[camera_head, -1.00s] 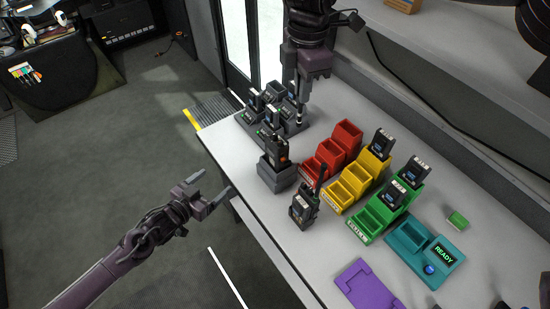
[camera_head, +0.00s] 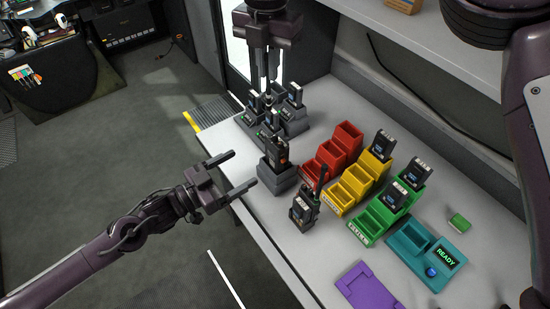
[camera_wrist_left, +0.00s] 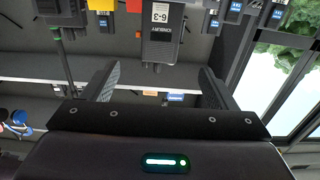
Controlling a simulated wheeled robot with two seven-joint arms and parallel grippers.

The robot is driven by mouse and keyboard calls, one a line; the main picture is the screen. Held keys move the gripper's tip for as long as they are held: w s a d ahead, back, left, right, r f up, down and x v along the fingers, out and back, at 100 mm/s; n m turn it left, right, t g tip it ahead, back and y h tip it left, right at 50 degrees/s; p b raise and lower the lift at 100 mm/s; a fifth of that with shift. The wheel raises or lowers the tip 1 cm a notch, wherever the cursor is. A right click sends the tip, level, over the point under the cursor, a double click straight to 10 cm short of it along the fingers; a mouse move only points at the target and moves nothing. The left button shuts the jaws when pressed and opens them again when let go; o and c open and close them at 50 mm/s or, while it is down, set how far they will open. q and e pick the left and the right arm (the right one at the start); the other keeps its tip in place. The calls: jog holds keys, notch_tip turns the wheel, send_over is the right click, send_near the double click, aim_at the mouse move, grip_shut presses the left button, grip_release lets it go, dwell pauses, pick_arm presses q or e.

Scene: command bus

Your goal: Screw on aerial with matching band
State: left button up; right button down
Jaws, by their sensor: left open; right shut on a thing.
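A dark radio (camera_head: 275,149) with an orange mark stands upright in a grey holder (camera_head: 283,183) near the table's front edge. My left gripper (camera_head: 244,170) is open and empty, in front of the holder and apart from it. In the left wrist view, a grey block (camera_wrist_left: 160,42) with a label reading 6-3 lies ahead, between the open fingers. My right gripper (camera_head: 268,82) is shut above the back left rack. It holds a thin dark thing, likely an aerial; its band colour is too small to tell.
Several small radios stand in a dark rack (camera_head: 294,124) below my right gripper. Red (camera_head: 324,162), yellow (camera_head: 342,190) and green (camera_head: 371,220) bins stand right of the holder; some hold radios. A teal READY unit (camera_head: 410,243) and purple tray (camera_head: 369,287) lie nearer. Table front is partly clear.

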aim_at(271, 151)
pick_arm(q)
jog(key=x, duration=1.1)
jog(key=shift+w+d, duration=0.2)
jog(key=shift+d, duration=0.05)
